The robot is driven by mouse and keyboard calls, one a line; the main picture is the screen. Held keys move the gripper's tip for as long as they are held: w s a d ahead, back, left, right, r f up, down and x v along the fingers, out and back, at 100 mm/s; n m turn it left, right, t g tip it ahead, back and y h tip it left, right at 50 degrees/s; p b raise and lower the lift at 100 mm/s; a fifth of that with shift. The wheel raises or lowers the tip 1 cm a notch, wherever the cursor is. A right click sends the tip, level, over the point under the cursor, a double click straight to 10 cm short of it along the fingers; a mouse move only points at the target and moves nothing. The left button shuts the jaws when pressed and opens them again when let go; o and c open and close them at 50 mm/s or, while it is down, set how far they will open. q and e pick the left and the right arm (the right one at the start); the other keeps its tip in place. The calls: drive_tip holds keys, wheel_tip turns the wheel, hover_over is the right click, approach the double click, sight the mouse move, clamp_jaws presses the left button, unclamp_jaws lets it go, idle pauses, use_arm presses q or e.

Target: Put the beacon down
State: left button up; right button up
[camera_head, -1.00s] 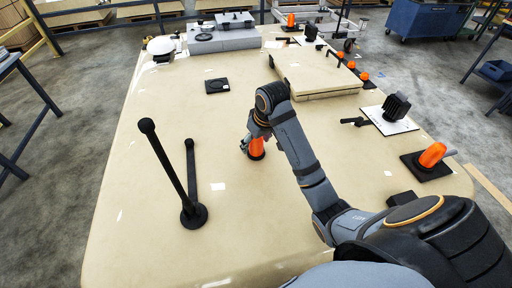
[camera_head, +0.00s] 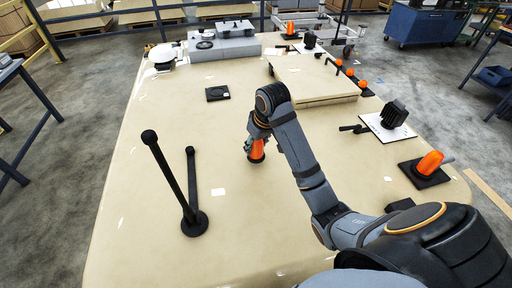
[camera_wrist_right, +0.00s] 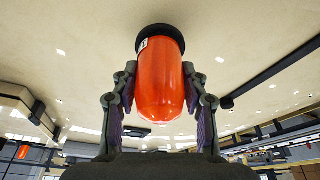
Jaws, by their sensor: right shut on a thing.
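My right gripper (camera_head: 254,144) is shut on an orange beacon (camera_head: 257,153) over the middle of the cream cab panel (camera_head: 300,215). The right wrist view shows the beacon (camera_wrist_right: 160,88) upside down in the picture, with its dark base (camera_wrist_right: 160,38) toward the panel. The two fingers (camera_wrist_right: 160,95) grip its orange sides. I cannot tell whether the base touches the panel. A flat black square pad (camera_head: 217,93) with a round mark lies bare, up and left of the beacon. My left gripper is out of view.
A black post with a round base (camera_head: 194,224) stands left of the gripper. Another orange beacon (camera_head: 430,163) sits on a black plate at the right. A raised cream panel (camera_head: 315,84) and a grey box (camera_head: 224,46) are at the back. The panel around the pad is clear.

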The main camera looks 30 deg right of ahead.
drive_tip(key=s+a+r+p, duration=0.6)
drive_tip(key=s+r+p, duration=0.4)
drive_tip(key=s+p, duration=0.2)
drive_tip(key=shift+s+a+r+p, duration=0.2)
drive_tip(key=shift+s+r+p, duration=0.1)
drive_tip(key=shift+p, duration=0.4)
